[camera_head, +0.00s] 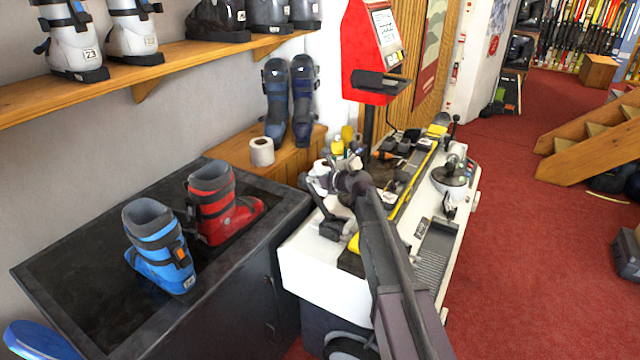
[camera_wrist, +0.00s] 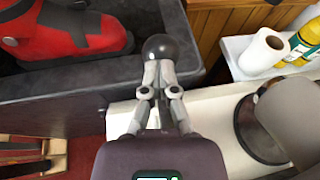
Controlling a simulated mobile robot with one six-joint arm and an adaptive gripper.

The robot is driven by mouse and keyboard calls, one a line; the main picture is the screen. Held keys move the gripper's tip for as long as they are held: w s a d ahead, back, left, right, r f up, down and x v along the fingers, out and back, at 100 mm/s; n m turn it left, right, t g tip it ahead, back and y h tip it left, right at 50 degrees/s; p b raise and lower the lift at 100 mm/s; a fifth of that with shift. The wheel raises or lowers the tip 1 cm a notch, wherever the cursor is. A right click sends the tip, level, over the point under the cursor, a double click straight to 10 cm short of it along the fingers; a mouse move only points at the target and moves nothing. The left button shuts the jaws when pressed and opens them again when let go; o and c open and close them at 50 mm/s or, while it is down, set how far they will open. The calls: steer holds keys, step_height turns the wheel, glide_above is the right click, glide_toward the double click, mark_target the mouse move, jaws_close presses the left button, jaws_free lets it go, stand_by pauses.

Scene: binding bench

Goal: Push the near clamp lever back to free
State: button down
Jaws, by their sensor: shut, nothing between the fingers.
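My gripper (camera_head: 320,180) is over the left side of the white bench (camera_head: 303,262), near the boot counter. In the wrist view its grey fingers (camera_wrist: 158,72) are together and empty. A dark ball knob (camera_wrist: 157,47) shows right at the fingertips. It looks like the end of the near clamp lever; whether it touches the fingers I cannot tell. The lever's shaft is hidden behind my fingers. In the head view my arm and gripper cover much of the near clamp area, so the lever's angle is unclear.
A red boot (camera_head: 218,205) and a blue boot (camera_head: 160,248) stand on the dark counter (camera_head: 60,270) to the left. A paper roll (camera_head: 261,151) is behind. The red carpet (camera_head: 540,250) is open.

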mark_target(305, 180)
steer(key=shift+w+a+f, duration=0.1)
steer(key=shift+w+a, duration=0.15)
steer(key=shift+w+a+f+b, duration=0.45)
steer(key=shift+a+f+b, duration=0.15)
steer(key=shift+a, duration=0.2)
steer(key=shift+w+a+f+b, duration=0.45)
steer(key=shift+a+f+b, duration=0.1)
steer(key=shift+a, duration=0.2)
steer(key=shift+r, duration=0.1)
steer(key=shift+p+v, duration=0.5)
steer(key=shift+v, duration=0.25)
steer(key=r+p+v, duration=0.2)
steer(key=p+v, duration=0.4)
steer(key=v, duration=0.6)
steer(key=shift+a+r, duration=0.2)
steer(key=shift+a, duration=0.05)
steer(key=shift+w, duration=0.15)
